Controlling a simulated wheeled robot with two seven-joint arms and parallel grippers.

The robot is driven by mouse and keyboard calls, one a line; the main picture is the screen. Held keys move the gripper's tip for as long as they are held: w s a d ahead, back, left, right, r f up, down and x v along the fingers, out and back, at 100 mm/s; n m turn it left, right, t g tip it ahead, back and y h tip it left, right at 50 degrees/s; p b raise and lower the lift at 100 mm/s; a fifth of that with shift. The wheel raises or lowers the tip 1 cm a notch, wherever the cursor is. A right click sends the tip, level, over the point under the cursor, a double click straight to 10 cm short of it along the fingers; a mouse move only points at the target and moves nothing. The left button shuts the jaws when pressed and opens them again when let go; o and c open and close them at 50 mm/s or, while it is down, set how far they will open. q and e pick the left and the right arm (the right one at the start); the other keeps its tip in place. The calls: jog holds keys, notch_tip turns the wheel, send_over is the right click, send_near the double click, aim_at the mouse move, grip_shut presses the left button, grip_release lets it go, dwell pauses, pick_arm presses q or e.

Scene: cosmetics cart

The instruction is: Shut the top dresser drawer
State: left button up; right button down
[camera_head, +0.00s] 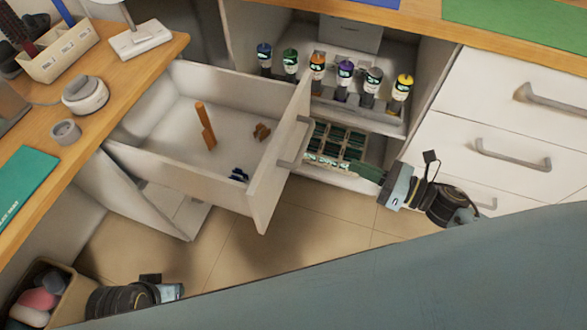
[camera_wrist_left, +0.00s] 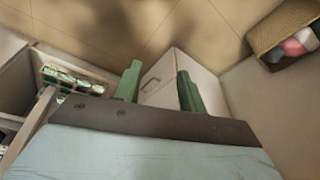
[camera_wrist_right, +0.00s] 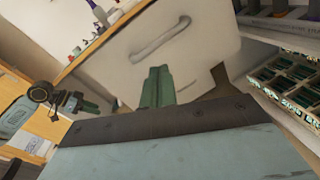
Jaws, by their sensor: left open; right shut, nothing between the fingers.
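The top dresser drawer (camera_head: 270,180) is pulled far out, its pale front panel facing right. Its grey handle (camera_head: 293,142) shows on that panel. Inside lie an upright-looking brown item (camera_head: 204,125), a small brown item (camera_head: 262,131) and dark blue items (camera_head: 239,175). My right gripper (camera_head: 365,171) is shut and empty, to the right of the front panel. In the right wrist view its closed green fingers (camera_wrist_right: 158,85) point at the drawer front (camera_wrist_right: 195,65), below the handle (camera_wrist_right: 160,40); I cannot tell whether they touch. My left gripper (camera_wrist_left: 157,88) is open and empty, low at left.
A shelf (camera_head: 390,125) with several bottles and a compartment tray (camera_head: 338,143) stand behind the drawer's right side. White drawers (camera_head: 500,125) are at right. A bin (camera_head: 42,295) stands at lower left. Tiled floor (camera_head: 320,220) is clear below the front panel.

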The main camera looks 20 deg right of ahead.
jog(key=s+a+r+n+g+y+b, duration=0.1)
jog(key=a+n+g+y, duration=0.1)
jog(key=n, duration=0.3)
jog(key=n+b, duration=0.1)
jog(key=b, duration=0.1)
send_near(279, 152)
jog(key=shift+y, duration=0.3)
jog(key=x, duration=0.6)
jog(key=shift+w+a, duration=0.25)
jog(key=shift+w, duration=0.05)
pick_arm(q)
jog(key=shift+t, duration=0.3)
jog(key=v, duration=0.5)
jog(key=shift+w+d+r, duration=0.2)
jog(key=shift+d+r, duration=0.1)
jog(key=shift+r, duration=0.1)
pick_arm(e)
jog(key=shift+a, duration=0.1)
